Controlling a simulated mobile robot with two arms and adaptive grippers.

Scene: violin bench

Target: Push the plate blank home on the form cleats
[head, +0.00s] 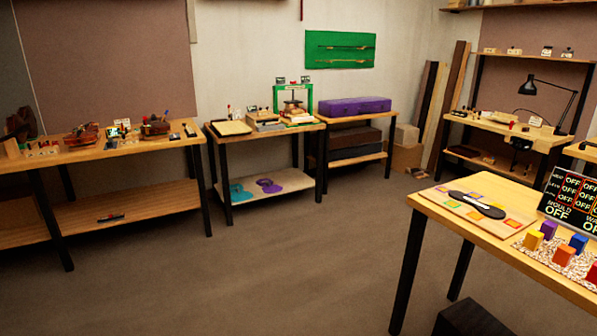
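I cannot clearly pick out the plate blank or the form cleats at this distance. The middle bench (258,131) holds a green press frame (293,91), small wooden blocks and a pale flat tray-like piece (231,128). The left bench (110,149) carries reddish-brown violin-like bodies (82,135) and small wooden parts, too small to make out. Neither of my grippers shows in the head view.
A near table (460,222) at right holds a board with coloured squares, a dark sole-shaped piece (477,204), coloured blocks (565,255) and a black sign (572,200). A purple case (352,106) lies behind. The floor (270,270) between the benches is clear.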

